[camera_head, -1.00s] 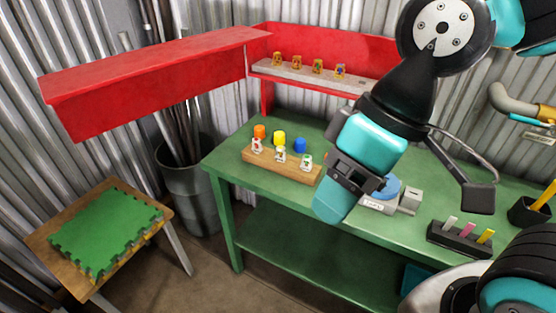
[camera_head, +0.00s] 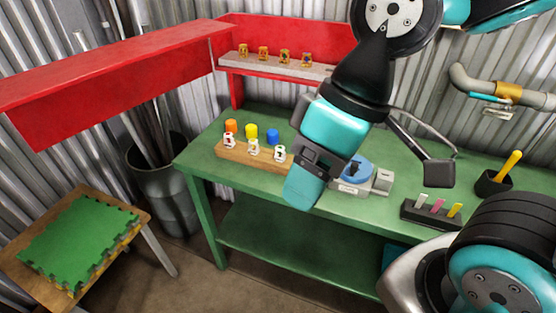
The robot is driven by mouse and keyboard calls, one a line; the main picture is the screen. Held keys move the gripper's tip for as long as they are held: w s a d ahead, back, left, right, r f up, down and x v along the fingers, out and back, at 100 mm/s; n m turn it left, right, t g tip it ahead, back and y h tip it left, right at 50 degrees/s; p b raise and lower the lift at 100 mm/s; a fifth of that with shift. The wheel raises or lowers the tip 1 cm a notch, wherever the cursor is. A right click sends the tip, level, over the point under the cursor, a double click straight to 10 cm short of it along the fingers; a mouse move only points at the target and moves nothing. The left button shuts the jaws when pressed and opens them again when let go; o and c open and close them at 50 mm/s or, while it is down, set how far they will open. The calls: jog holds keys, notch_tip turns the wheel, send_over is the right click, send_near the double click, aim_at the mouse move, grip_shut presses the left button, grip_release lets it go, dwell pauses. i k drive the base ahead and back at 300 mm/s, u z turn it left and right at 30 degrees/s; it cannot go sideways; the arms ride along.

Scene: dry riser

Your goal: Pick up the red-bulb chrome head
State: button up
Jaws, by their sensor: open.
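Three small chrome heads stand in a row on a wooden block (camera_head: 240,156) on the green bench. The left one (camera_head: 229,142) shows a reddish bulb and looks like the red-bulb chrome head. The middle head (camera_head: 253,147) has an unclear bulb colour, and the right head (camera_head: 280,153) looks green. My gripper (camera_head: 303,190) is open, pointing down, to the right of the block and nearer the camera. Its fingertips overlap one another in this view. Nothing shows between them, and it is apart from the heads.
Orange (camera_head: 231,126), yellow (camera_head: 251,130) and blue (camera_head: 272,135) pieces stand just behind the heads. A red shelf (camera_head: 120,75) juts out at upper left. Several brass heads (camera_head: 263,53) stand on a back ledge. A blue-topped device (camera_head: 355,172) and a marker holder (camera_head: 432,213) are at right.

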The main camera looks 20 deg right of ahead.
aim_at(231, 144)
jog(key=z, duration=0.1)
jog(key=k, duration=0.45)
jog(key=u, duration=0.9)
jog(key=i, duration=1.25)
jog(key=z, duration=0.95)
jog(key=i, duration=0.25)
jog(key=z, duration=0.15)
